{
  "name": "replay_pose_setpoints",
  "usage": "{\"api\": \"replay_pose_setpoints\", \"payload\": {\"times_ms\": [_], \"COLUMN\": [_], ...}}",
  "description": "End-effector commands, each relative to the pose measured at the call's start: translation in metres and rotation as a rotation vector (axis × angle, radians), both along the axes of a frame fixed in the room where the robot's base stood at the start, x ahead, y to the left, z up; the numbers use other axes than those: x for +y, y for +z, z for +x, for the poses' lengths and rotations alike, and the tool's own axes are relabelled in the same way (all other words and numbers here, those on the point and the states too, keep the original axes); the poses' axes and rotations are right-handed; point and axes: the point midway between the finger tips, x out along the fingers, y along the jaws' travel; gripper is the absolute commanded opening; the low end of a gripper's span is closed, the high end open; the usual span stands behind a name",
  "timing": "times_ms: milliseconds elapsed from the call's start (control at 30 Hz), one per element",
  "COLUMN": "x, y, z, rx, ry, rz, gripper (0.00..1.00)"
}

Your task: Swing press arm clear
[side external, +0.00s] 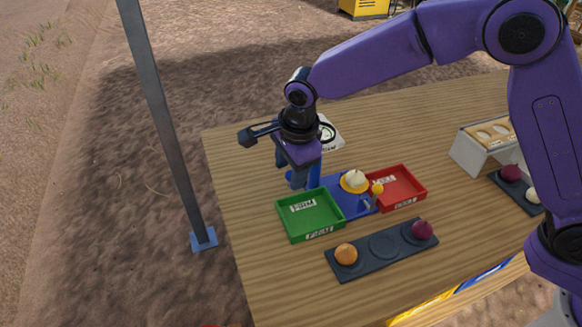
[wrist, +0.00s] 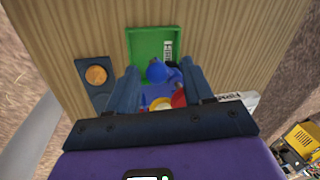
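My gripper (side external: 291,176) is above the table at the left of the blue device, fingers pointing down. In the wrist view its two fingers (wrist: 164,82) are apart, with a round blue knob (wrist: 157,71) showing between them; contact cannot be told. The knob seems to belong to the blue press arm, mostly hidden by my gripper. A blue upright post (side external: 315,172) stands beside my fingers. The blue base (side external: 359,204) lies between a green tray (side external: 310,231) and a red tray (side external: 408,199). A pale onion (side external: 355,177) sits on a yellow dish, near a small yellow ball (side external: 377,188).
A dark rack (side external: 384,245) in front holds an orange onion (side external: 346,254) and a purple onion (side external: 422,230). A white box (side external: 480,148) and another dark rack stand at the right. A paper card (side external: 329,132) lies behind my gripper. A grey pole (side external: 165,130) stands left of the table.

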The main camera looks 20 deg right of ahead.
Motion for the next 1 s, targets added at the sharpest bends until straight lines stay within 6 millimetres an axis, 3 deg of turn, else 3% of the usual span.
{"api": "replay_pose_setpoints", "payload": {"times_ms": [200, 367, 1000], "x": [0.0, 0.0, -0.005], "y": [0.003, 0.023, 0.148], "z": [-0.002, -0.005, -0.029], "rx": [0.002, 0.001, -0.002], "ry": [0.001, 0.001, -0.001], "rz": [-0.002, 0.0, 0.002], "gripper": [0.51, 0.51, 0.51]}}
